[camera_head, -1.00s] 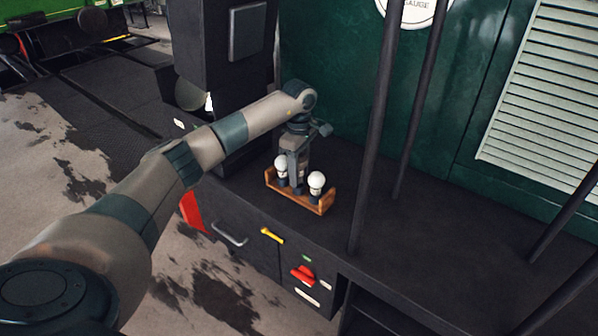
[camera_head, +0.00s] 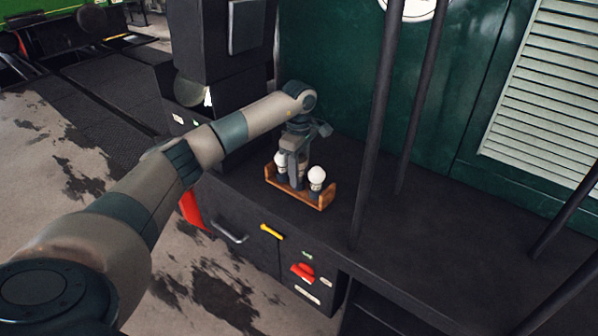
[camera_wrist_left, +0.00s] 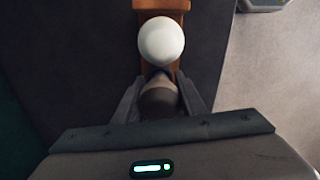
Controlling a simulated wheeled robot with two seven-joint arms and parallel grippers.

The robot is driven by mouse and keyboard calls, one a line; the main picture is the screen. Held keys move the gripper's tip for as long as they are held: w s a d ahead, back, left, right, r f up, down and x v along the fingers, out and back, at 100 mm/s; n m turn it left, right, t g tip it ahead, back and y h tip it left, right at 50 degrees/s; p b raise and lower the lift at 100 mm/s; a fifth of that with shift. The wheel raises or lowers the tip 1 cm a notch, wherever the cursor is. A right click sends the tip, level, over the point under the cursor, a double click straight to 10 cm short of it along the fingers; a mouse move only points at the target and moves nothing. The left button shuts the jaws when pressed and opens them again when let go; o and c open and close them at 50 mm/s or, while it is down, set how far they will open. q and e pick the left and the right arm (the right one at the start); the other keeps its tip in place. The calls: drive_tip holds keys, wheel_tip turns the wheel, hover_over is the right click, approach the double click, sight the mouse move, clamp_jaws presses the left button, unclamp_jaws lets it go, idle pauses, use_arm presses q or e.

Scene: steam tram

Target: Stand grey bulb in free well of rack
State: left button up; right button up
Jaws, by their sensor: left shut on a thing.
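A small wooden rack (camera_head: 308,204) stands on the dark bench. Two white bulbs stand upright in it, one at its left (camera_head: 281,160) and one at its right (camera_head: 317,175). My left gripper (camera_head: 297,178) points down between them and hides part of the left bulb. In the left wrist view the gripper (camera_wrist_left: 159,102) is shut on the grey bulb (camera_wrist_left: 158,97), just beside a white bulb (camera_wrist_left: 161,41) on the rack (camera_wrist_left: 153,5). The grey bulb's base and the well under it are hidden, so I cannot tell whether it is seated.
The dark bench top (camera_head: 430,240) is clear to the right. Two dark poles (camera_head: 375,130) rise to the right of the rack. A black cabinet (camera_head: 220,70) stands behind the left arm. A drawer handle (camera_head: 229,232), a yellow handle (camera_head: 271,232) and a red knob (camera_head: 302,273) are on the bench front.

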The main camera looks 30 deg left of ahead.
use_arm(q)
drive_tip(key=shift+f+b, duration=0.7)
drive_tip(key=shift+f, duration=0.2)
idle(0.6)
idle(0.3)
drive_tip(key=o, duration=1.6)
drive_tip(key=shift+r, duration=0.15)
drive_tip(key=shift+r+p, duration=0.7)
drive_tip(key=shift+r, duration=0.75)
drive_tip(key=shift+r+p, duration=0.6)
drive_tip(key=shift+r, duration=0.8)
